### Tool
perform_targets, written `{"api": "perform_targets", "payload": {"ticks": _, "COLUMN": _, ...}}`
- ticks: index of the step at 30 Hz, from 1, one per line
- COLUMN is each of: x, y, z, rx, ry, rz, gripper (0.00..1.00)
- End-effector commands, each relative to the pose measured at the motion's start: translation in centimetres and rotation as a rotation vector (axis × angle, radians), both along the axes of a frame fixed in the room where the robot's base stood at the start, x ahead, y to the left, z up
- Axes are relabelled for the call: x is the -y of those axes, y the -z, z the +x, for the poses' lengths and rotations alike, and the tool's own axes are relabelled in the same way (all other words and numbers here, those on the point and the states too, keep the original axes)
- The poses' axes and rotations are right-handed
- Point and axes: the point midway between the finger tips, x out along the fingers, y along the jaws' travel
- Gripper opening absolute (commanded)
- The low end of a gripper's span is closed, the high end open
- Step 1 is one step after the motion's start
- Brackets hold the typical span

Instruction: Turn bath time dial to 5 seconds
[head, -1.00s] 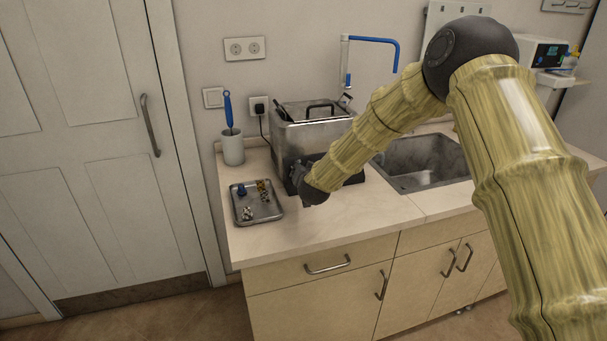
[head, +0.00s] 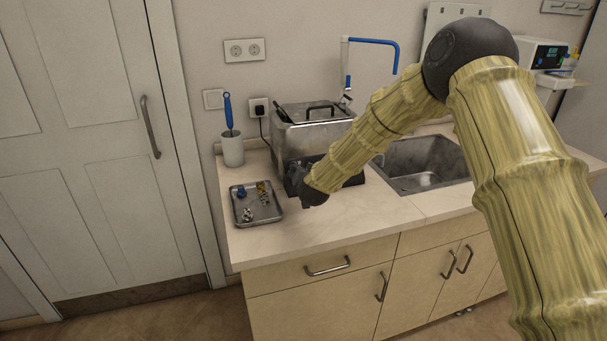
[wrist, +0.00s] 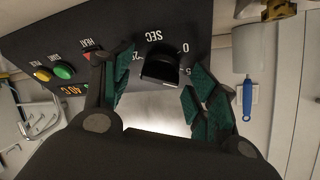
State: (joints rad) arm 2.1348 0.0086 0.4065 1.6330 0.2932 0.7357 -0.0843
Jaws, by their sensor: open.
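The bath (head: 300,137) is a metal box with a dark front panel at the back left of the counter, partly behind my arm. In the wrist view its panel looks upside down, with a black dial (wrist: 159,67) under the letters SEC. The marks 0 and 5 show to the right of the dial and a partly covered 25 to its left. Where the dial points is unclear. My gripper (wrist: 158,77) is open, with one green-padded finger on each side of the dial. Contact cannot be told. In the head view my gripper (head: 296,178) is at the panel, and the dial is hidden.
Yellow and green buttons (wrist: 63,71) and a red HEAT mark lie left of the dial in the wrist view. A metal tray (head: 246,218) with small parts stands left of my gripper. A white cup (head: 232,150) with a blue-handled tool is behind it. A sink (head: 425,165) is right.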

Motion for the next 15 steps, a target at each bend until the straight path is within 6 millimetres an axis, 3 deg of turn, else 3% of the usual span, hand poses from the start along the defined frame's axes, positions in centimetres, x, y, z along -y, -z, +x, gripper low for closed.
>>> {"api": "perform_targets", "payload": {"ticks": 5, "x": 0.1, "y": -0.4, "z": -1.0, "rx": -0.002, "ry": -0.001, "rz": -0.001, "gripper": 0.59}}
{"api": "perform_targets", "payload": {"ticks": 15, "x": 0.9, "y": -2.5, "z": -6.5, "rx": -0.001, "ry": 0.0, "rz": 0.0, "gripper": 0.59}}
